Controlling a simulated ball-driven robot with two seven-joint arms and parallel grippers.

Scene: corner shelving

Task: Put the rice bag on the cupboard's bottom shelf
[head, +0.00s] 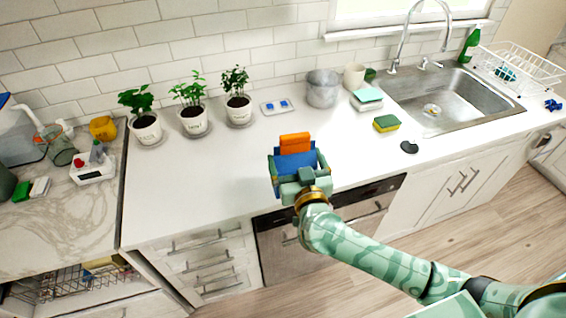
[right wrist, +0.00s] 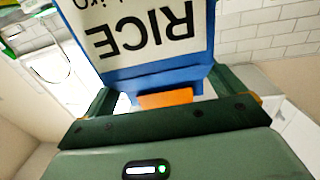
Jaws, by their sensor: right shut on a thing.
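The rice bag shows as a blue and orange shape (head: 296,160) above the front part of the white counter in the head view. In the right wrist view its white and blue face (right wrist: 140,35) carries upside-down "RICE" lettering. My right gripper (head: 298,172) is shut on the bag, with a finger on each side. An orange patch (right wrist: 165,98) shows between the fingers. My left gripper is in neither view. I cannot pick out the cupboard's bottom shelf in these frames.
Three potted plants (head: 193,118), a metal pot (head: 322,90), sponges (head: 387,123) and a sink (head: 440,105) line the counter. A marble-topped unit (head: 60,225) stands at left, with a wire rack (head: 75,280) below. The counter's left middle (head: 190,185) is clear.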

